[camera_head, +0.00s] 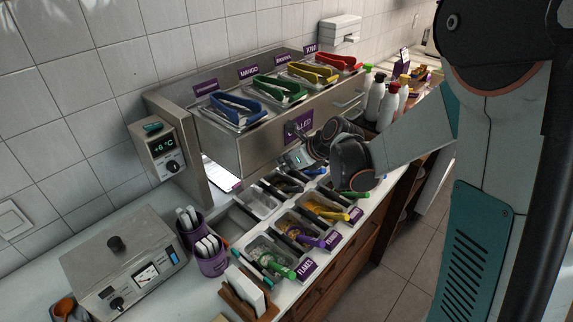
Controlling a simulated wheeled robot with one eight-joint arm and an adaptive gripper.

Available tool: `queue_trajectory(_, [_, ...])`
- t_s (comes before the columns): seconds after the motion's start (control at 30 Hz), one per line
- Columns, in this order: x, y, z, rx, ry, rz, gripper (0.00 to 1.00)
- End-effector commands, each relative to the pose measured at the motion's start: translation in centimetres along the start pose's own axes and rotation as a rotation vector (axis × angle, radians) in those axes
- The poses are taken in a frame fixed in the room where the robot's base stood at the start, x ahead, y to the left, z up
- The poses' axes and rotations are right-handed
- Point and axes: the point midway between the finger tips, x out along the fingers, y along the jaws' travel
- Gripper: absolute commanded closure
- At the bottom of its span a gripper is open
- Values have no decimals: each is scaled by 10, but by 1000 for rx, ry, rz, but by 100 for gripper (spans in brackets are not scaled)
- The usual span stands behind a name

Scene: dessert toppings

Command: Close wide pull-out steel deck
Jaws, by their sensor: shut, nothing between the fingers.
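The wide steel deck (235,147) is at the centre, with a purple label on its front panel. It juts out from its steel housing (183,135), and a gap shows below it at the left. Blue, green, yellow and red tongs lie on its top. My gripper (298,157) is shut and empty, close to the lower front of the deck below the label. Whether it touches the panel I cannot tell. My wrist and forearm come in from the right and hide part of the front's right side.
Topping bins (266,248) with coloured scoops stand on the counter below and in front of the deck. A steel appliance (120,262) and purple cups (211,264) are at the left. Bottles (376,101) stand to the right. Open floor (398,250) lies in front of the counter.

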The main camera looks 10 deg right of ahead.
Motion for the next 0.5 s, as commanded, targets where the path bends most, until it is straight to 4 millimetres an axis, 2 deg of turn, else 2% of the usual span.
queue_trajectory(0.17, [20,1,20,-3,-4,2,100])
queue_trajectory(0.5, [78,1,78,-3,-3,2,100])
